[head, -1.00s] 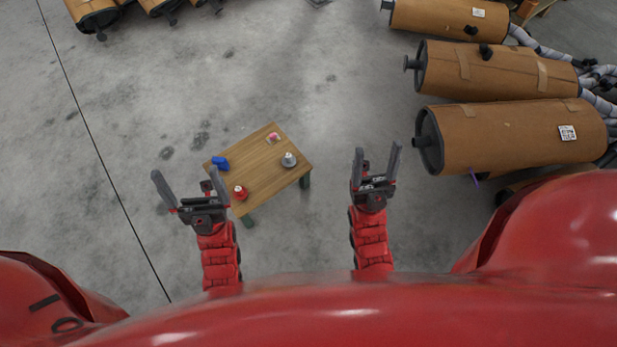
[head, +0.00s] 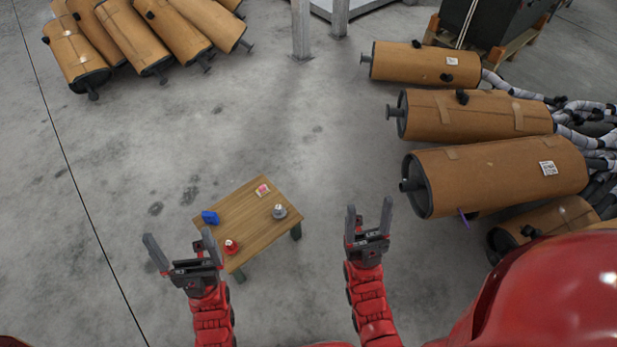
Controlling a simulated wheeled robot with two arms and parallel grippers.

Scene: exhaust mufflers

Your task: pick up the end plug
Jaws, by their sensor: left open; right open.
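I cannot tell for certain which item is the end plug. A small wooden table (head: 246,219) carries a blue item (head: 210,217) at its left corner and a pink-and-white item (head: 263,190) at its far corner. A grey round item (head: 279,211) with a pale top is on its right side, and a red item (head: 231,246) with a pale top is at its near edge. My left gripper (head: 178,240) is open and empty, left of the table's near corner. My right gripper (head: 369,212) is open and empty, right of the table.
Large brown wrapped mufflers (head: 495,174) with dark ends and grey hoses lie at the right. More mufflers (head: 130,38) lie at the upper left. Grey posts (head: 301,30) and a dark box (head: 490,25) on a pallet stand at the back. The concrete floor around the table is clear.

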